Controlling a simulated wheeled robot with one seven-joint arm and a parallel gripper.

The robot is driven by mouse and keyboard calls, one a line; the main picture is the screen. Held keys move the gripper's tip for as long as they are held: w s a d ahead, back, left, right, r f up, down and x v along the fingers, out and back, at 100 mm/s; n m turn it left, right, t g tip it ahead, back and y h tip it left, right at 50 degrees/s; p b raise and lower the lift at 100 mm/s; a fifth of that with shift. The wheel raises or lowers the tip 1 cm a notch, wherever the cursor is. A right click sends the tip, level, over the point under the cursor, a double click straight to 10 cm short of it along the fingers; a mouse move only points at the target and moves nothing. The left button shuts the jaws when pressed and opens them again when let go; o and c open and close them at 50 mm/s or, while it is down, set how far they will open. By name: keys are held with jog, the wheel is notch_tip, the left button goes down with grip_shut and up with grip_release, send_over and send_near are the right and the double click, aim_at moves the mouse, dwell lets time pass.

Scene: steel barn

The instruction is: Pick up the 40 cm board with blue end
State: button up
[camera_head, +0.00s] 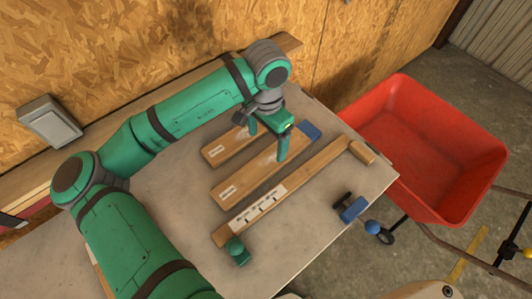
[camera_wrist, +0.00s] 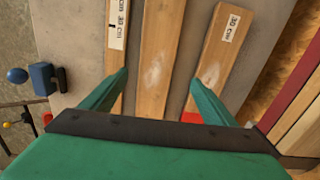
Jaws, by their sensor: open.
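The board with the blue end (camera_head: 245,183) lies flat on the workbench, between a shorter board and a longer one. Its blue end (camera_head: 310,131) is at the upper right in the head view. A white label is near its other end, too small to read. My gripper (camera_head: 267,145) is open and empty over this board, towards the blue end. In the wrist view the board (camera_wrist: 155,60) runs between the two fingertips (camera_wrist: 158,78), one on each side. The blue end is hidden there by my gripper. I cannot tell how high the fingertips are.
A shorter "30 cm" board (camera_wrist: 215,50) with a red end lies on one side. A long board (camera_head: 300,182) with a marked white strip lies on the other. A blue tool (camera_head: 353,209) and green object (camera_head: 238,250) are near the front edge. A red wheelbarrow (camera_head: 470,140) stands right.

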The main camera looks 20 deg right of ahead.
aim_at(270, 160)
jog(key=f, duration=0.3)
jog(key=shift+s+f, duration=0.25)
jog(key=shift+s, duration=0.05)
jog(key=shift+s+d+f, duration=0.15)
jog(key=shift+d+f, duration=0.15)
jog(key=shift+f, duration=2.5)
jog(key=shift+w, duration=0.2)
jog(key=shift+c, duration=0.2)
jog(key=shift+d, duration=0.1)
jog(key=c, duration=1.3)
jog(key=shift+c, duration=0.2)
jog(key=shift+r, duration=0.1)
